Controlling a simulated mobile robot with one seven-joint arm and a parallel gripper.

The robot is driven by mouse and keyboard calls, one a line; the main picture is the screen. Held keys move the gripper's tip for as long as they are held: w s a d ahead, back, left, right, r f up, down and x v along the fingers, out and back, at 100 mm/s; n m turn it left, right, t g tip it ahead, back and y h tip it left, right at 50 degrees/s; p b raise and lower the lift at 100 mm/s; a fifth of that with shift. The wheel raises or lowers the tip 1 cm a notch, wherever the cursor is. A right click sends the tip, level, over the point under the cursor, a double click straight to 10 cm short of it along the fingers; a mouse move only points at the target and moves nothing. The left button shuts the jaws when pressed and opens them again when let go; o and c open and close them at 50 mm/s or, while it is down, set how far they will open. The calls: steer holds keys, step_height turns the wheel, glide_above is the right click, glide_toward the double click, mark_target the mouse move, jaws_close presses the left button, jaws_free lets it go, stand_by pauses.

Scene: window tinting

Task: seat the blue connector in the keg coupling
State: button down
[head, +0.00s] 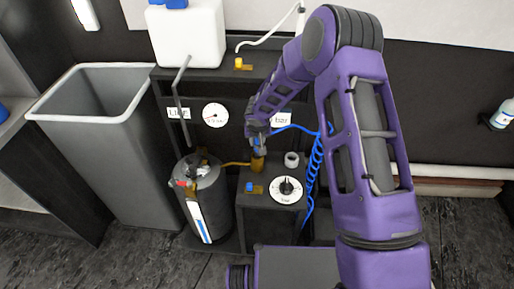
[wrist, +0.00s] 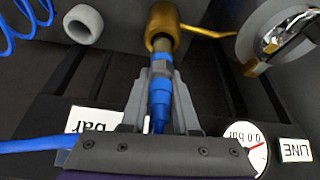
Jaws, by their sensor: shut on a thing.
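The blue connector (wrist: 161,88) is between the fingers of my gripper (wrist: 161,76), which is shut on it. The brass keg coupling (wrist: 163,26) is straight ahead of the connector in the wrist view. The connector's front end meets the coupling's near end and lines up with it. I cannot tell how far in it sits. In the head view my gripper (head: 259,142) is just above the coupling (head: 258,164), which stands on a dark box. My arm hides part of the connector there.
A grey ring (head: 291,159) and a dial (head: 286,189) are on the box beside the coupling. A dark keg (head: 208,205) stands to the left, joined by a yellow tube. A coiled blue hose (head: 316,165) hangs at right. The LINE gauge (wrist: 247,146) reads 0.0 bar.

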steer(key=shift+f, duration=1.25)
steer(key=shift+f+b, duration=0.2)
steer(key=shift+b, duration=0.2)
steer(key=c, duration=0.7)
jaws_free()
steer(key=shift+o, duration=0.2)
steer(key=shift+r, duration=0.1)
steer(key=shift+s+r+p, duration=0.1)
steer(key=shift+r+p, duration=0.25)
steer(key=shift+r, duration=0.1)
steer(key=p+v, duration=0.1)
steer(key=v, duration=1)
steer(key=shift+s+r, duration=0.1)
steer(key=shift+r, duration=0.05)
